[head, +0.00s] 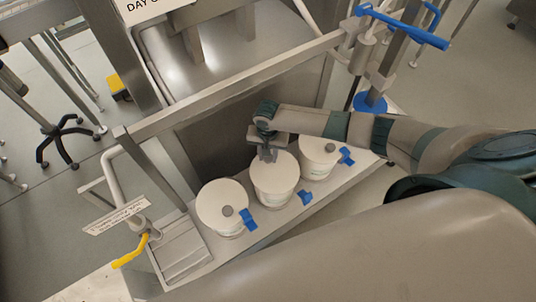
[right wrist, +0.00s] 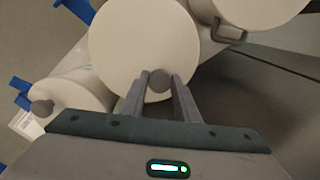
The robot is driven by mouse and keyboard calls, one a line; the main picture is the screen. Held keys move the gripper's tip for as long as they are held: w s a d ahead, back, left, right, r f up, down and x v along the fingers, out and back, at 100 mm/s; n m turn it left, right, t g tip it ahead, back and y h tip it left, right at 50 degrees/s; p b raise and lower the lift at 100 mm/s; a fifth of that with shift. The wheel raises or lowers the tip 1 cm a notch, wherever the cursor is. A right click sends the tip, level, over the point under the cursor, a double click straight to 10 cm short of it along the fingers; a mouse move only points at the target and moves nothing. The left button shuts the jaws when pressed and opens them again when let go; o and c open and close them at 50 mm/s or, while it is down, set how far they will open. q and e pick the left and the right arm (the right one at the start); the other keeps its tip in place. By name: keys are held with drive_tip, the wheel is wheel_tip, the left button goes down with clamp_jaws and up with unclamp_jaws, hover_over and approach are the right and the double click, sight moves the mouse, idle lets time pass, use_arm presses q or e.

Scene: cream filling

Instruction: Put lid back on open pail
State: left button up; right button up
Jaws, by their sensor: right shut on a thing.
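Three white pails stand in a row on a metal bench in the head view: the left pail (head: 222,218), the middle pail (head: 274,194) and the right pail (head: 318,171). My right gripper (head: 268,155) comes down at the far edge of the middle pail's white lid (head: 277,173). In the right wrist view its fingers (right wrist: 159,88) are shut on the lid's round grey knob (right wrist: 159,80), with the lid's white disc (right wrist: 140,45) beyond. The lid covers the middle pail's top; whether it is fully seated I cannot tell. My left gripper is not in view.
The left pail's lid has a grey knob (head: 228,211); the right pail's also has one (head: 330,147). Blue pieces (head: 248,220) sit beside the pails. A metal rail (head: 230,85) runs behind them. A yellow-handled valve (head: 130,252) stands left of the bench.

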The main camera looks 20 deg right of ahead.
drive_tip(key=o, duration=1.6)
drive_tip(key=shift+o, duration=0.2)
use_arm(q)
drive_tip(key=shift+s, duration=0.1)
use_arm(e)
drive_tip(key=shift+r+p, duration=0.7)
drive_tip(key=shift+p, duration=0.1)
drive_tip(key=shift+r+p, duration=0.85)
drive_tip(key=shift+p, duration=0.2)
use_arm(q)
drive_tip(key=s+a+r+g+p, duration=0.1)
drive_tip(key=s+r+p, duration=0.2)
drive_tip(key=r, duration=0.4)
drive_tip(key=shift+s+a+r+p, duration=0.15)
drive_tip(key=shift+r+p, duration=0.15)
drive_tip(key=shift+p, duration=0.5)
use_arm(e)
drive_tip(key=shift+r, duration=1.95)
